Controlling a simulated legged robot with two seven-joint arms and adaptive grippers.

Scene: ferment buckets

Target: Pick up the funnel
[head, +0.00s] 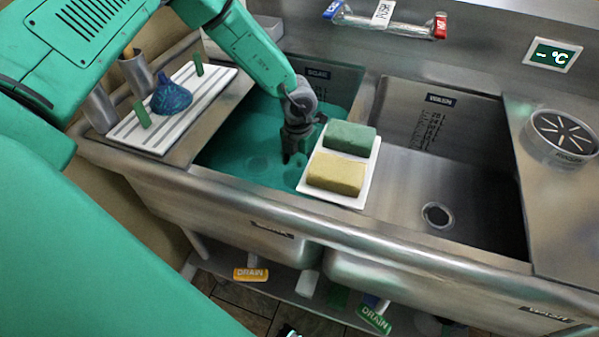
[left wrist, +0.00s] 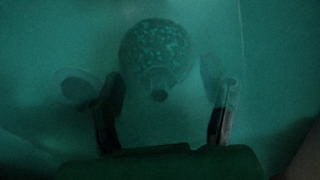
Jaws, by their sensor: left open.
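In the left wrist view, a round speckled piece with a short spout facing the camera, which looks like the funnel (left wrist: 156,52), lies under teal liquid. My left gripper (left wrist: 164,108) is open, its two fingers to either side of the spout, with nothing clamped. In the head view my left gripper (head: 294,148) points down into the liquid-filled left basin (head: 225,150), left of the sponge tray. The funnel is hard to make out there, behind the gripper and under the murky liquid. My right gripper is not in view.
A white tray (head: 349,200) with a green sponge (head: 349,138) and a yellow sponge (head: 336,173) sits on the divider, close beside the gripper. A ribbed white board (head: 190,105) holds a blue patterned object (head: 171,97). The right basin (head: 455,180) is empty.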

